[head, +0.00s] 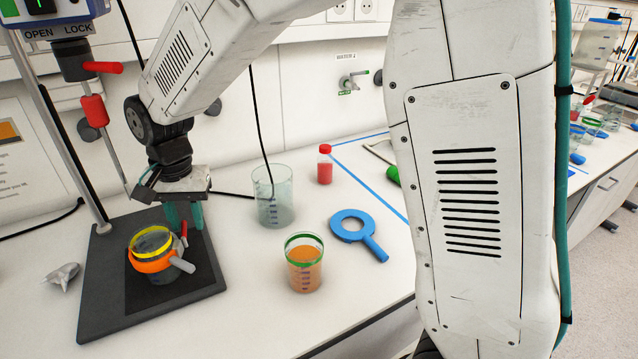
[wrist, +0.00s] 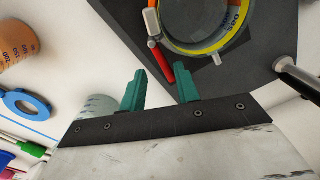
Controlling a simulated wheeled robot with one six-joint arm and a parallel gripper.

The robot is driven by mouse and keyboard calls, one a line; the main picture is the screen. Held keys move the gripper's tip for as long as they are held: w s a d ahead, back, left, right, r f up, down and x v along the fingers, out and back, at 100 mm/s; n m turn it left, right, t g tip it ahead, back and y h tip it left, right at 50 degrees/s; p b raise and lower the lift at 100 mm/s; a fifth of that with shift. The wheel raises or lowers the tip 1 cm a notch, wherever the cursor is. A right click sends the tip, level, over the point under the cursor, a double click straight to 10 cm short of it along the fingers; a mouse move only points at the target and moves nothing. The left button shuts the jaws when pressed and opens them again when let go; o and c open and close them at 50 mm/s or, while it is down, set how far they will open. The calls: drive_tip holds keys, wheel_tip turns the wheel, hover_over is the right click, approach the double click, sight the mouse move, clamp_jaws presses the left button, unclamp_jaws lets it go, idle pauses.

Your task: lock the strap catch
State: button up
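A glass vessel (head: 160,284) with a yellow ring (head: 152,242) and an orange strap (head: 152,262) stands on the dark base plate. A red lever (head: 184,234) stands up at the strap's right side, near a grey handle (head: 182,264). In the wrist view the red lever (wrist: 161,64) lies by a grey catch piece (wrist: 152,23).
A black stand (head: 92,300) carries a rod and an OPEN/LOCK unit (head: 58,32) at left. Beside it are a clear beaker (head: 273,195), an orange-juice beaker (head: 304,268), a blue ring tool (head: 352,228) and a red bottle (head: 325,165). The front counter is clear.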

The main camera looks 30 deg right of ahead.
wheel_tip(320, 180, up, 8)
drive_tip(key=s+d+r+n, duration=0.1)
drive_tip(key=s+d+r, duration=0.1)
drive_tip(key=s+d, duration=0.7)
drive_tip(key=s+d+r+n, duration=0.2)
drive_tip(key=s+d, duration=0.8)
drive_tip(key=shift+d+t, duration=0.2)
drive_tip(key=shift+t, duration=0.2)
drive_tip(key=shift+s+r, duration=0.1)
drive_tip(key=shift+s, duration=0.05)
